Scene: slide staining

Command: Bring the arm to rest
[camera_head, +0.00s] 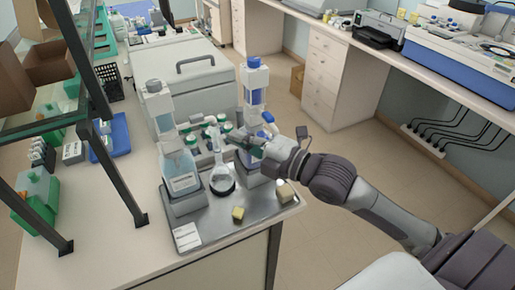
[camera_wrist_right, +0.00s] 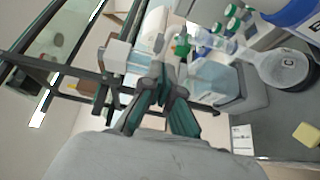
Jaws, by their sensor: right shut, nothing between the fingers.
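My right arm reaches in from the right in the head view. Its right gripper (camera_head: 236,141) is at the metal tray, by the neck of a clear round flask (camera_head: 221,179), between two dispenser bottles. In the right wrist view the fingers of the gripper (camera_wrist_right: 160,78) come together with nothing between them. The flask (camera_wrist_right: 285,68) shows at the right of that view, apart from the fingers. Whether the gripper touches the flask neck or a bottle cannot be told from the head view. My left gripper is not in view.
A left dispenser bottle (camera_head: 180,172) and a blue-labelled one (camera_head: 255,97) stand on the tray (camera_head: 212,228), with a yellow block (camera_head: 238,214) and a white card (camera_head: 187,236). A grey box (camera_head: 196,80) stands behind. A dark-framed shelf (camera_head: 118,177) is at left. Floor is open at right.

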